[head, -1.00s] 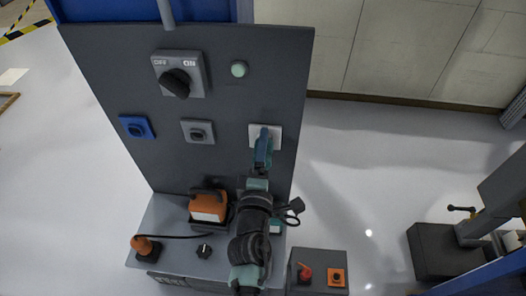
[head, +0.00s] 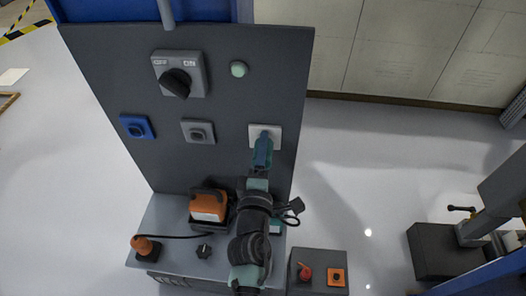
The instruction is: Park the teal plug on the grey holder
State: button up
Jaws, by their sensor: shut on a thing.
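My gripper (head: 263,147) is in front of the white wall plate (head: 254,131) at the right of the dark panel. It is shut on the teal plug, which is mostly hidden by the gripper and cannot be told apart from its teal-blue fingers. I cannot tell whether the plug still touches the white plate. The grey holder (head: 198,131) is a square grey plate with a dark round centre, left of my gripper on the same panel. Nothing sits in it.
A blue holder (head: 136,126) is further left. A rotary switch (head: 177,82) and a pale green button (head: 239,69) are above. The panel between the plates is clear.

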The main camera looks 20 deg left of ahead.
grip_shut()
jog(key=shift+s+f, duration=0.15)
jog(key=shift+v, duration=0.8)
jog(key=shift+r+v, duration=0.1)
jog(key=shift+v, duration=0.9)
jog(key=shift+r+v, duration=0.15)
jog(key=shift+v, duration=0.85)
jog(key=shift+d, duration=0.1)
